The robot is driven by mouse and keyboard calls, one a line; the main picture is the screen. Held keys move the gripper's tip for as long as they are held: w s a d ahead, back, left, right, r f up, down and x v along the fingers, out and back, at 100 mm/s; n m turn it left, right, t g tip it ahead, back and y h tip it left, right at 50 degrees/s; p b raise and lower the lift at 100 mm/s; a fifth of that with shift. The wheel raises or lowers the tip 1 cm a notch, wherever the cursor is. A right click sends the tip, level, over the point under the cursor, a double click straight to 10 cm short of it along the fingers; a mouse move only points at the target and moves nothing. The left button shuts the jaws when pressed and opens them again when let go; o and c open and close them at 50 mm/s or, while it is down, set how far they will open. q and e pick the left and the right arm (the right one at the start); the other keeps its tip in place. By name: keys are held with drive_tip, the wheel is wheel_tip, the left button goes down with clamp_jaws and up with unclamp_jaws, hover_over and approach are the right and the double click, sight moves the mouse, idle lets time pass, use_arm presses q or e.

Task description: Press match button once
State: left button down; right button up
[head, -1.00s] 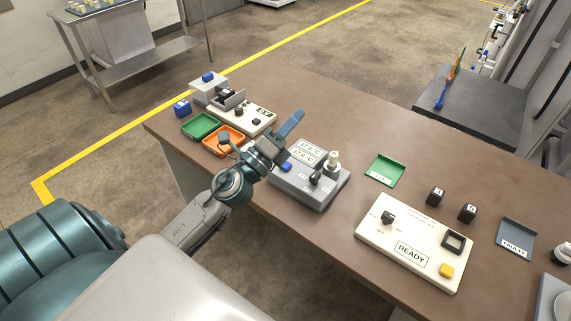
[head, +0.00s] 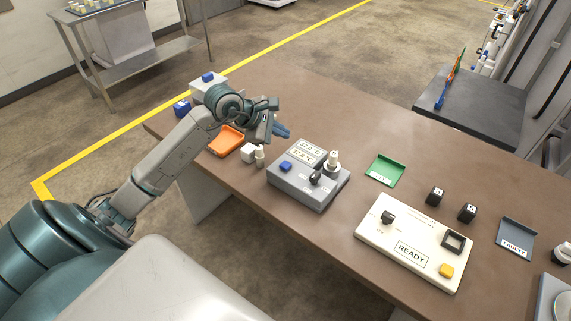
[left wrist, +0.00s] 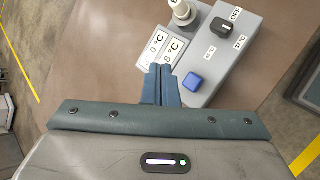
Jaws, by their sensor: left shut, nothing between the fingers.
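A grey box (head: 307,190) on the brown table carries two temperature displays (head: 308,153), a black knob (head: 316,177), and a square blue button (head: 286,166). My left gripper (head: 283,131) is shut and empty, behind and left of the box in the head view. In the left wrist view, the shut blue fingers (left wrist: 161,84) appear just left of the blue button (left wrist: 192,82) and partly overlap the displays (left wrist: 168,52). I cannot tell from the views how high the fingertips are. No label reading "match" is legible. My right gripper is not in view.
A white READY panel (head: 390,250) with a yellow button (head: 446,271) lies to the right. A green tray (head: 385,171), two black blocks and a FAULTY tray (head: 515,240) are near it. An orange tray (head: 226,140) and small white items (head: 250,152) are left of the box.

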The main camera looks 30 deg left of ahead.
sight(282, 165)
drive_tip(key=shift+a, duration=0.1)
